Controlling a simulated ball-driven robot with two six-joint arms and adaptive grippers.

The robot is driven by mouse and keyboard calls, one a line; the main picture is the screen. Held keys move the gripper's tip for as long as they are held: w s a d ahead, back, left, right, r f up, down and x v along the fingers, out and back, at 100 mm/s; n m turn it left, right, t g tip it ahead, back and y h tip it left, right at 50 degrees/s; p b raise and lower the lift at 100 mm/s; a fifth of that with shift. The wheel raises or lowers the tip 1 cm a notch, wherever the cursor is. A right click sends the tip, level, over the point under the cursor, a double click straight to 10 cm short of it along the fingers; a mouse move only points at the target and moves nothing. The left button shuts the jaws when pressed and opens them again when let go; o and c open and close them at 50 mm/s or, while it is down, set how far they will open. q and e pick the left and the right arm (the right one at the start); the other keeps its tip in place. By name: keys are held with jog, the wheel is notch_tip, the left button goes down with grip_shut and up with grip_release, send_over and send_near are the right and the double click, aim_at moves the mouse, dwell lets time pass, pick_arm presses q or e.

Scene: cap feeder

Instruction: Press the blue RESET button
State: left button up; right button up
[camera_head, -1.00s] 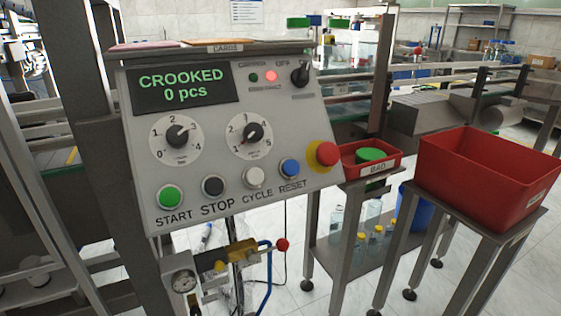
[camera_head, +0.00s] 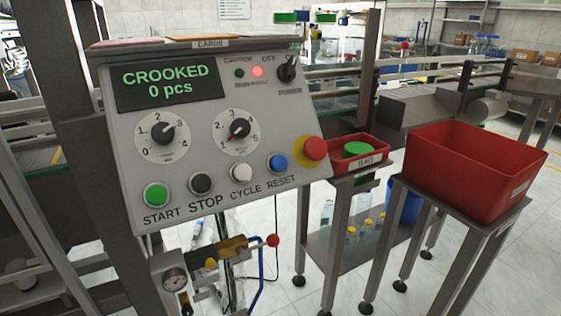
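The blue RESET button (camera_head: 277,163) is at the right end of the lower button row on the grey control panel (camera_head: 205,195). Its label stands below it. To its left are the white CYCLE button (camera_head: 241,173), the black STOP button (camera_head: 201,184) and the green START button (camera_head: 156,194). The red emergency stop (camera_head: 314,148) on its yellow collar is just to its upper right. The display (camera_head: 168,82) reads CROOKED, 0 pcs. Neither of my grippers is in view, and nothing covers the button.
Two dials (camera_head: 240,130) and a black selector (camera_head: 286,68) sit above the buttons; a red lamp (camera_head: 257,71) is lit. The BAD tray (camera_head: 343,167) with a green cap and a large red bin (camera_head: 465,170) stand right. An air valve with gauge (camera_head: 174,280) hangs below.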

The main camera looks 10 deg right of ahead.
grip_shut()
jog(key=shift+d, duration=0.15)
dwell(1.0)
